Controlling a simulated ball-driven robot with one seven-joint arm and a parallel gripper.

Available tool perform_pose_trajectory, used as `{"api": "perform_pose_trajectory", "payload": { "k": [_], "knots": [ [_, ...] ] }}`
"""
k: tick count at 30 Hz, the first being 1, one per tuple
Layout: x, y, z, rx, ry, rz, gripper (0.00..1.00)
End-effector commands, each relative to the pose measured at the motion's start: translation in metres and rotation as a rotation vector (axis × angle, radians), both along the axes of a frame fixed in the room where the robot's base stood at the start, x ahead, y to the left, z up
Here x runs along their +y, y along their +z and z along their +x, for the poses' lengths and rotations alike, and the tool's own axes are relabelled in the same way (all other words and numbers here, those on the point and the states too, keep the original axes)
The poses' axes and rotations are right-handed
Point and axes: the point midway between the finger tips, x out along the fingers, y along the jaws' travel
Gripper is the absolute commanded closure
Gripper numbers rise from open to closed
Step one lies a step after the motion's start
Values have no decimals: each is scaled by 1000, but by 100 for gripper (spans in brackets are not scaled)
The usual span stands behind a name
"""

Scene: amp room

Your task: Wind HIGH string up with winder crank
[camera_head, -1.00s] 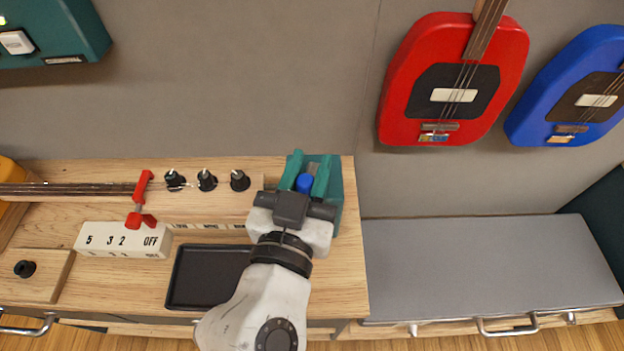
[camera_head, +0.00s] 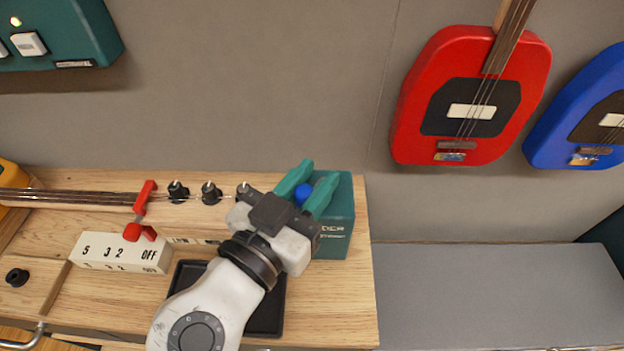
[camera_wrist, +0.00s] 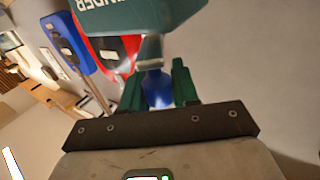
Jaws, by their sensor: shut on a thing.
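The teal winder box (camera_head: 338,222) stands at the right end of the wooden bench; part of its lettering shows. In the wrist view the box (camera_wrist: 135,14) is at the top, with a grey shaft below it. My gripper (camera_head: 306,190) has its green fingers on either side of the blue crank knob (camera_head: 303,195) and is shut on it. The knob also shows between the fingers in the wrist view (camera_wrist: 157,92). Three black tuning knobs (camera_head: 210,193) stand in a row to the left. The rightmost is partly hidden by my wrist, as are the labels below it.
A red clamp lever (camera_head: 146,198) crosses the strings (camera_head: 75,197). A white selector block (camera_head: 120,253) and a black tray (camera_head: 265,312) lie in front. A red guitar (camera_head: 470,100) and a blue guitar (camera_head: 580,110) hang on the wall. The grey bench top (camera_head: 490,290) is clear.

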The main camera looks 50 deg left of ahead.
Motion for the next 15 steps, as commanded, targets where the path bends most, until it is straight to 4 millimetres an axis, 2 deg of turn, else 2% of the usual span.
{"api": "perform_pose_trajectory", "payload": {
  "k": [2,3,9,15],
  "knots": [
    [0,-2,0,3,1,-2,100],
    [0,-2,0,3,2,-2,68],
    [0,-1,0,2,1,-2,49],
    [0,0,0,1,1,0,49]
  ]
}}
